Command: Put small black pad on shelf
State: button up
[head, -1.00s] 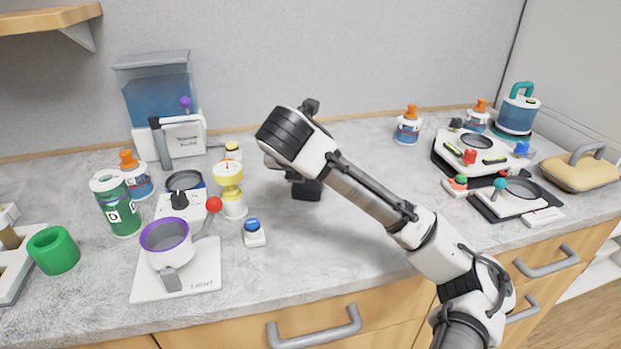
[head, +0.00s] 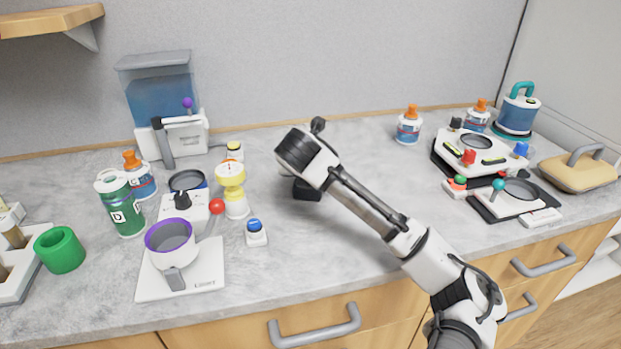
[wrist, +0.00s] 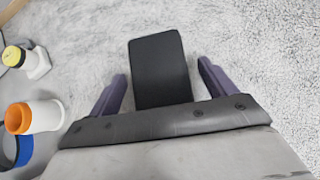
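The small black pad (wrist: 160,70) is a dark rounded rectangle on the grey counter. In the wrist view it lies between the two purple fingers of my gripper (wrist: 160,88), with a gap on each side. My gripper is open, and the pad's near end is hidden behind the gripper body. In the head view the pad (head: 307,190) shows partly beneath my wrist, which hides the fingers. The wooden shelf (head: 45,20) is on the wall at the upper left of the head view.
Left of the pad stand a yellow-and-white device (head: 232,188), a blue-capped white bottle (head: 255,234) and a white machine with a purple-rimmed cup (head: 170,243). A green cup (head: 60,250) is farther left.

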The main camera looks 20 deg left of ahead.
jog(key=c, duration=1)
